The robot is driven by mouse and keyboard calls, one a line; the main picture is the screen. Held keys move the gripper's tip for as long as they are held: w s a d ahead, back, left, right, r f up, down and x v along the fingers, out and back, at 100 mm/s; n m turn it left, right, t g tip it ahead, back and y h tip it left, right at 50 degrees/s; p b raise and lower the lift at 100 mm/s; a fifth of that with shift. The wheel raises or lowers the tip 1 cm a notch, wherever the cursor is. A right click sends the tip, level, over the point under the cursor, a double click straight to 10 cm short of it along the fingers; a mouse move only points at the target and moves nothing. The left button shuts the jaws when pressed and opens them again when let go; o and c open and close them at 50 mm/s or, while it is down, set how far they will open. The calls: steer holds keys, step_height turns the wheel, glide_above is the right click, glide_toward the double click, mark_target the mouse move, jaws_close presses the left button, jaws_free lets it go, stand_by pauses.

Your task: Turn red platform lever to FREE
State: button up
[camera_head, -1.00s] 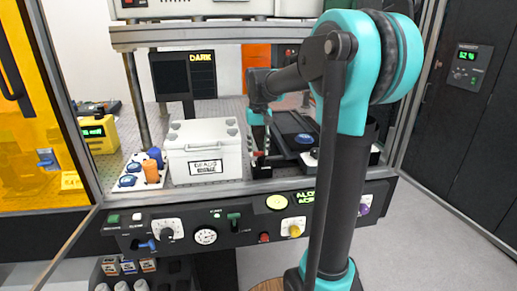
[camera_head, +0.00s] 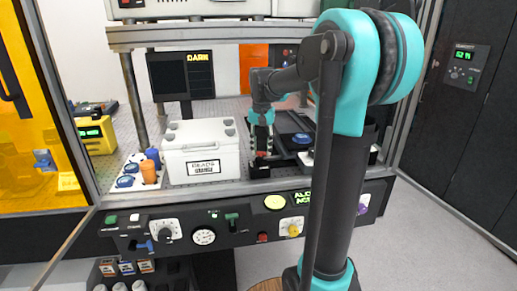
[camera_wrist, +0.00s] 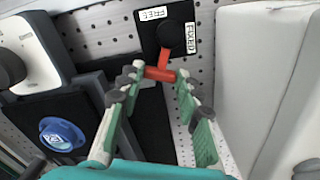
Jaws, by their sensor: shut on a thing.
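The red platform lever (camera_wrist: 160,72) ends in a crossbar that sits between my gripper's fingertips (camera_wrist: 157,77) in the wrist view. My gripper is shut on it. Its arm runs from a round black hub (camera_wrist: 174,38) down and slightly left. The hub sits on a black plate with a "FREE" label (camera_wrist: 153,13) at upper left and a "FIXED" label (camera_wrist: 192,38) at right. The lever points at neither label squarely. In the head view the lever shows as a small red spot (camera_head: 262,154) under my gripper (camera_head: 262,150), right of the white box.
A white lidded box (camera_head: 201,152) stands close on the left of my gripper in the head view. A black device with a blue knob (camera_wrist: 62,138) lies left of my fingers in the wrist view. Front panel controls (camera_head: 204,237) lie below.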

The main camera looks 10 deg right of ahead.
steer(key=m, duration=0.1)
steer(key=d+m, duration=0.1)
steer(key=shift+s+m, duration=0.3)
steer(key=shift+m, duration=0.1)
steer(key=m, duration=0.1)
steer(key=s+d+m, duration=0.1)
steer(key=m, duration=0.1)
steer(key=shift+m, duration=0.3)
steer(key=m, duration=0.1)
steer(key=s+m, duration=0.1)
steer(key=m, duration=0.1)
steer(key=shift+s+d, duration=0.15)
steer(key=shift+d, duration=0.2)
steer(key=shift+s+d+m, duration=0.1)
steer(key=shift+s+m, duration=0.2)
steer(key=shift+m, duration=0.55)
steer(key=shift+s+m, duration=0.25)
steer(key=shift+m, duration=0.6)
steer(key=shift+s, duration=0.1)
steer(key=o, duration=1.2)
steer(key=shift+c, duration=0.2)
